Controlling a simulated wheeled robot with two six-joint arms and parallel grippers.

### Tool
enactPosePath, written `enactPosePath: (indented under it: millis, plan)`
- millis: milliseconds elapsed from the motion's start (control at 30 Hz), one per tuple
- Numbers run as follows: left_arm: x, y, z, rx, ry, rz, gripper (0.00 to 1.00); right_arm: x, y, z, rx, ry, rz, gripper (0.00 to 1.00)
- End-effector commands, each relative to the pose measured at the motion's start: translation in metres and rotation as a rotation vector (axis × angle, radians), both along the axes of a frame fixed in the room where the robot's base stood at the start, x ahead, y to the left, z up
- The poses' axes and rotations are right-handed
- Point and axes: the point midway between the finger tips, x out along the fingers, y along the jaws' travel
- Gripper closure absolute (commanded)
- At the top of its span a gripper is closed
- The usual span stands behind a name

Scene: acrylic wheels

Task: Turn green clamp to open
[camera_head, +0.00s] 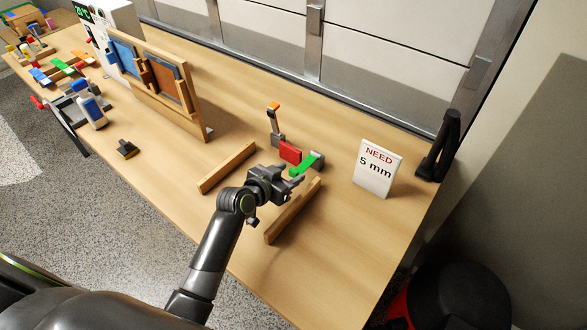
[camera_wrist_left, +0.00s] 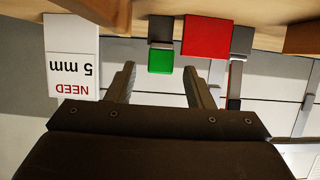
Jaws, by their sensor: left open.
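The green clamp (camera_head: 303,168) is a flat green lever lying low on a grey block at the right end of a red block (camera_head: 290,151). My left gripper (camera_head: 293,174) is open and empty at the near side of the green lever. In the left wrist view, the green end (camera_wrist_left: 161,61) shows between the fingertips (camera_wrist_left: 159,69); I cannot tell whether they touch it. The red block also shows there (camera_wrist_left: 207,37). An orange-tipped lever (camera_head: 273,106) stands upright at the red block's other end. My right gripper is not in view.
Wooden bars lie left (camera_head: 227,167) and near (camera_head: 293,211) the clamps. A white "NEED 5 mm" sign (camera_head: 377,168) stands right, with a black stand (camera_head: 439,147) behind. A wooden frame with panels (camera_head: 150,80) stands left. The table's front right is clear.

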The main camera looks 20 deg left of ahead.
Motion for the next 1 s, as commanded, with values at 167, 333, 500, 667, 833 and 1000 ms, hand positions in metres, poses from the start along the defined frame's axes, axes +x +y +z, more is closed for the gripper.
enactPosePath:
  millis: [167,333,500,667,833,1000]
  plan:
    - [0.016,-0.005,-0.007,0.000,0.001,-0.001,0.53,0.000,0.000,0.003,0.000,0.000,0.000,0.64]
    - [0.022,-0.008,-0.010,0.000,0.000,0.000,0.53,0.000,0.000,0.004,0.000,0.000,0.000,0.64]
    - [0.023,-0.008,-0.011,0.001,0.000,0.000,0.53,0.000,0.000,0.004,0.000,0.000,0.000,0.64]
    - [0.023,-0.008,-0.010,0.001,0.000,0.000,0.55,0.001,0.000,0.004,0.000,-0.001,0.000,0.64]
    - [0.023,-0.008,-0.010,0.000,0.000,0.000,0.78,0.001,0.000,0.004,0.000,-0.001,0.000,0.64]
    - [0.023,-0.008,-0.010,0.001,0.000,0.000,1.00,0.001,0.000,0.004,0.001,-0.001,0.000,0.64]
